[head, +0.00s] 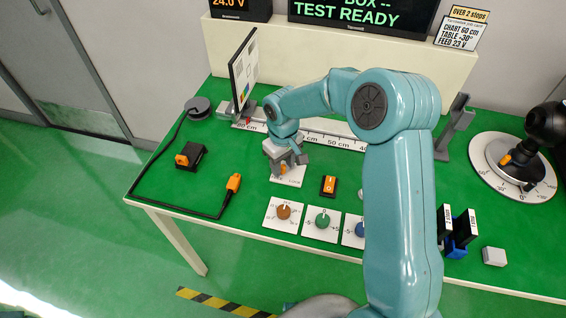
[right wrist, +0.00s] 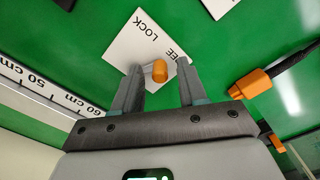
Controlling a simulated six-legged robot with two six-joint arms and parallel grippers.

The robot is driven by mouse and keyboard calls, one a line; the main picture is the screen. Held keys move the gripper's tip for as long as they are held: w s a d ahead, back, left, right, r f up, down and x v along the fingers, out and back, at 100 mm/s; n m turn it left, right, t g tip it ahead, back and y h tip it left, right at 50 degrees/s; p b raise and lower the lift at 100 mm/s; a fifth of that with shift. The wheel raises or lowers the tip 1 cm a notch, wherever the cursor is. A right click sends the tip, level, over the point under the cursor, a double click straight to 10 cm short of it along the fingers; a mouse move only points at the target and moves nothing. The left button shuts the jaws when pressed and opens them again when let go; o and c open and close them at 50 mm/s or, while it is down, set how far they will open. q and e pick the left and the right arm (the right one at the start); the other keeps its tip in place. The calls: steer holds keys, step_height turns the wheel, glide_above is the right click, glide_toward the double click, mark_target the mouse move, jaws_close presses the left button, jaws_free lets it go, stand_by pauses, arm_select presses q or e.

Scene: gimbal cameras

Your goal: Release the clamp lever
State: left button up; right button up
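The clamp lever shows in the right wrist view as an orange knob (right wrist: 159,71) over a white plate (right wrist: 125,48) marked LOCK, with a second label partly hidden, ending in "EE". The knob is on the side of that second label. My right gripper (right wrist: 160,76) is open, with one finger on each side of the knob; I cannot tell whether either touches it. In the head view my right gripper (head: 284,163) is low over the plate (head: 290,179), with a bit of orange between its fingers. My left gripper is not in view.
A ruler rail (head: 322,138) runs behind the gripper, with a test chart (head: 243,72) at its left. An orange switch (head: 328,185) and a brown dial (head: 284,211) are close in front. An orange cable plug (head: 233,183) lies left. A turntable (head: 494,178) stands far right.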

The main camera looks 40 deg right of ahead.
mark_target(282, 166)
jaws_close()
steer(key=shift+w+f+m+b, duration=0.1)
steer(key=shift+m+b, duration=0.2)
steer(key=shift+w+m, duration=0.1)
steer(key=shift+m, duration=0.3)
steer(key=shift+o, duration=0.9)
jaws_free()
steer(key=shift+r, duration=0.2)
step_height(282, 166, up, 16)
steer(key=shift+r+p, duration=0.15)
steer(key=shift+p, duration=0.15)
